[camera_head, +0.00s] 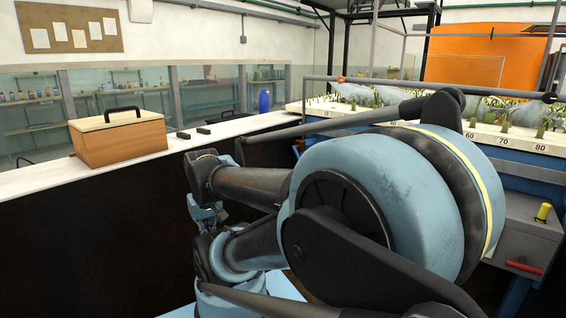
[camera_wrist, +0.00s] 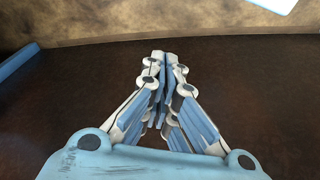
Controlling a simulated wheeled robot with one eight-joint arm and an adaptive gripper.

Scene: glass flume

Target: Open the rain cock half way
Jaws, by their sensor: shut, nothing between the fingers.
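No part in view is marked as the rain cock, and I cannot tell which fitting it is. A thin grey pipe (camera_head: 450,87) runs above the planted flume (camera_head: 395,112), with a small orange fitting (camera_head: 341,79) near its left end. A yellow knob (camera_head: 543,212) stands on a grey box at the right, above a red handle (camera_head: 525,267). My gripper (camera_wrist: 165,58) is shut and empty in the wrist view, with a dark surface behind it. In the head view it is partly hidden by my arm, low and well left of these fittings.
My arm covers the middle and part of the flume's front.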

